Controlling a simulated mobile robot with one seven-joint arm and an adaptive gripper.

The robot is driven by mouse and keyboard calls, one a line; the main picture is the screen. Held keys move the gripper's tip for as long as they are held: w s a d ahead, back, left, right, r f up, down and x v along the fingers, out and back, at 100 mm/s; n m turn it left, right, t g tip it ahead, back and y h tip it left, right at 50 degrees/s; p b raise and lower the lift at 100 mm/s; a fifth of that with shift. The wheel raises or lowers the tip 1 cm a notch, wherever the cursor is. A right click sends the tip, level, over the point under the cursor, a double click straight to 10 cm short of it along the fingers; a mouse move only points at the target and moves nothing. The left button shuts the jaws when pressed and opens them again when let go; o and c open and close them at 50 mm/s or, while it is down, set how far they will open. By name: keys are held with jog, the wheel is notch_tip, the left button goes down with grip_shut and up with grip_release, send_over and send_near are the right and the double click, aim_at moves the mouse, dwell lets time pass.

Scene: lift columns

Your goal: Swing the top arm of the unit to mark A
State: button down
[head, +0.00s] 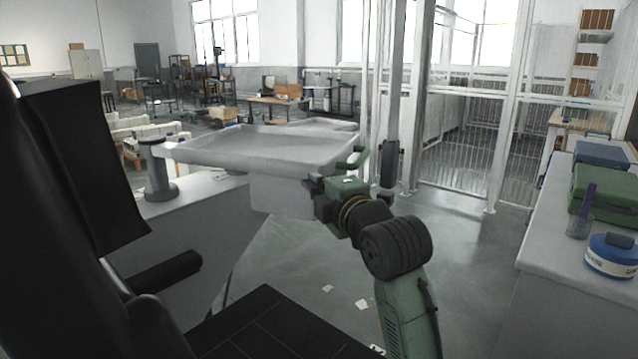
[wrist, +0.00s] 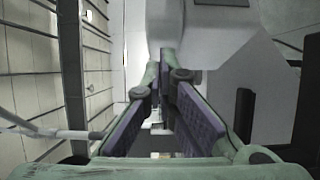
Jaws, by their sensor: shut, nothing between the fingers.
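The unit's top arm (head: 255,148) is a broad, light grey, tray-like piece with a raised rim. It reaches right from a short grey round post (head: 158,172) at the left. My gripper (head: 352,160), with green fingers, is at the right end of the top arm. Whether they touch cannot be told. In the wrist view the fingers (wrist: 166,60) have purple pads and come together at the tips with nothing held. A pale grey surface (wrist: 215,42) lies just beyond the tips. I cannot make out mark A in either view.
A grey counter (head: 205,195) runs beneath the top arm. A bench (head: 545,225) at right carries a green case (head: 605,192), a blue case (head: 600,155) and a round blue-and-white container (head: 612,256). A mesh fence (head: 460,140) stands behind. Floor between is mostly clear.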

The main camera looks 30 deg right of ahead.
jog(key=shift+w+d, duration=0.45)
jog(key=shift+d, duration=0.1)
jog(key=shift+d, duration=0.1)
jog(key=shift+n+y, duration=0.6)
jog(key=shift+y, duration=0.3)
jog(key=w+d, duration=0.2)
jog(key=d, duration=0.2)
jog(key=w+d, duration=0.2)
jog(key=d, duration=0.2)
jog(key=w+d, duration=0.3)
jog(key=d, duration=0.2)
jog(key=shift+a, duration=0.15)
